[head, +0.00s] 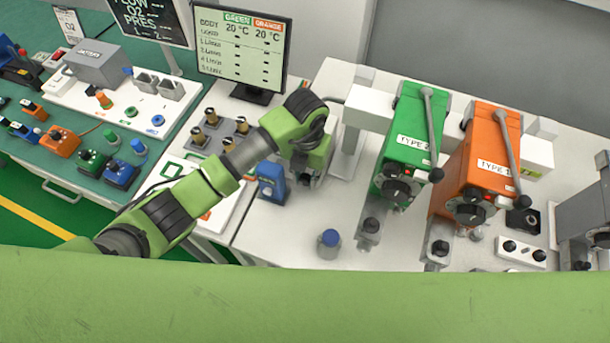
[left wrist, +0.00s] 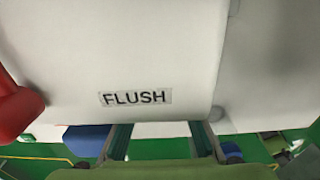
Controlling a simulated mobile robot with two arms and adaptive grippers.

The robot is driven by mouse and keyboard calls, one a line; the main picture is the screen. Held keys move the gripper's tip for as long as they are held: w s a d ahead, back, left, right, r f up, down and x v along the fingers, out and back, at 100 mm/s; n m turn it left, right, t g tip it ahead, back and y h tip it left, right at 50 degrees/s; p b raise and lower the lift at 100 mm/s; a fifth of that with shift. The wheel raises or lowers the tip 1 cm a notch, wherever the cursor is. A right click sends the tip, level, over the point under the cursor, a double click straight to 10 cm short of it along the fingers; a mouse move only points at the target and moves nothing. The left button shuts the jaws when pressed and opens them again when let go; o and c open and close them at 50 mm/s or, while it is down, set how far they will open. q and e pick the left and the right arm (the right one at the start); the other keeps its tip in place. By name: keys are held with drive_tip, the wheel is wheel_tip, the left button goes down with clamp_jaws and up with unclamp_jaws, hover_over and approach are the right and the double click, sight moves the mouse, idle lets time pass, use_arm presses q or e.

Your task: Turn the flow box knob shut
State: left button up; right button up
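My left gripper (head: 308,178) points down over the white table, at the left of the green vaporizer. In the left wrist view the fingers (left wrist: 158,140) are apart with nothing between them. Just past them is a white surface with a label FLUSH (left wrist: 135,97). A red rounded part (left wrist: 16,106) shows at that view's left edge. I cannot pick out the flow box or its knob for certain; the wrist and gripper hide part of this area in the head view. My right gripper is not in view.
A blue block (head: 270,182) stands close beside my left gripper. The green vaporizer (head: 408,140) and orange vaporizer (head: 478,160) stand to the right. A blue-capped bottle (head: 329,243) stands in front. A monitor (head: 240,50) is behind my arm. Several small devices cover the left bench.

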use_arm(q)
drive_tip(key=shift+c, duration=0.8)
drive_tip(key=shift+d+y+b, duration=0.15)
drive_tip(key=shift+y+b, duration=0.2)
drive_tip(key=shift+y, duration=0.35)
drive_tip(key=o, duration=1.1)
drive_tip(key=shift+o, duration=0.2)
wheel_tip(320, 180, up, 12)
drive_tip(key=d, duration=0.1)
drive_tip(key=shift+s+d, duration=0.2)
drive_tip(key=shift+s, duration=0.05)
